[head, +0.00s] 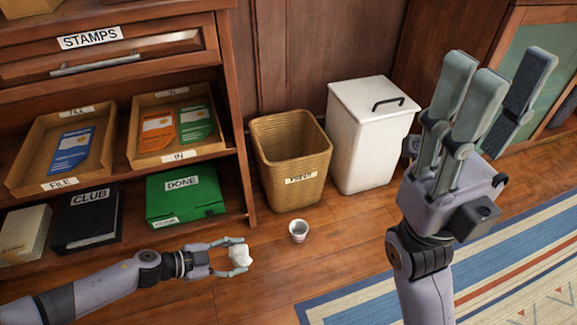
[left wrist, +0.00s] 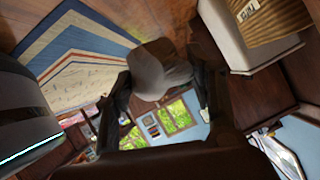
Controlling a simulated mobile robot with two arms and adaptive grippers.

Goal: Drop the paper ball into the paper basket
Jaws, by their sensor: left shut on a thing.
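The crumpled white paper ball (head: 240,255) is held between the fingers of my left gripper (head: 237,257), low over the wooden floor. In the left wrist view the ball (left wrist: 158,72) shows grey between the two fingertips. The paper basket (head: 291,160) is a tan woven bin with a label on its front, standing open-topped against the wall. My left gripper is in front of the basket and to its left, apart from it. The basket also shows at the top right of the left wrist view (left wrist: 270,20). My right gripper (head: 492,88) is raised at the right, open and empty.
A small whitish cup (head: 298,231) stands on the floor in front of the basket. A white lidded bin (head: 365,140) stands right of the basket. A wooden bookcase (head: 238,130) with trays, boxes and a drawer fills the left. A striped rug (head: 480,285) lies front right.

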